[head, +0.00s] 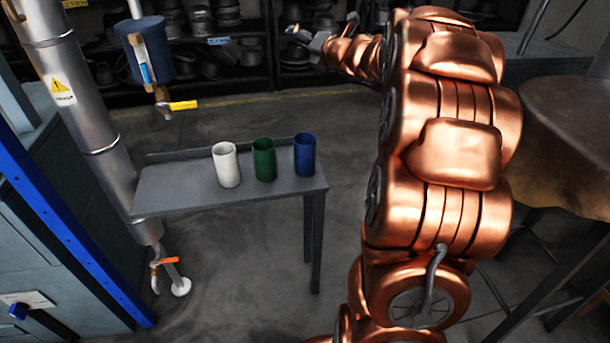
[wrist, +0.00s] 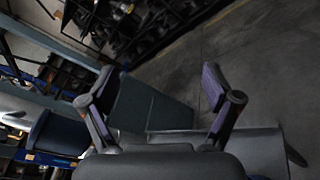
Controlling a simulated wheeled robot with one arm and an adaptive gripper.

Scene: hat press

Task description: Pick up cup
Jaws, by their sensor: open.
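Three cups stand upright in a row on a small grey table (head: 175,188) in the head view: a white cup (head: 226,165), a green cup (head: 264,160) and a blue cup (head: 304,155). They stand apart, with the blue one nearest the table's right end. My gripper (head: 297,40) is small in the picture, above the far side of the table and well apart from the cups. In the wrist view my gripper (wrist: 160,85) has its two fingers spread wide, with nothing held between them. I cannot make out any cup in the wrist view.
Dark shelves (head: 225,55) line the back. A large brown, round-topped piece (head: 570,130) is at right. Floor around the table is open.

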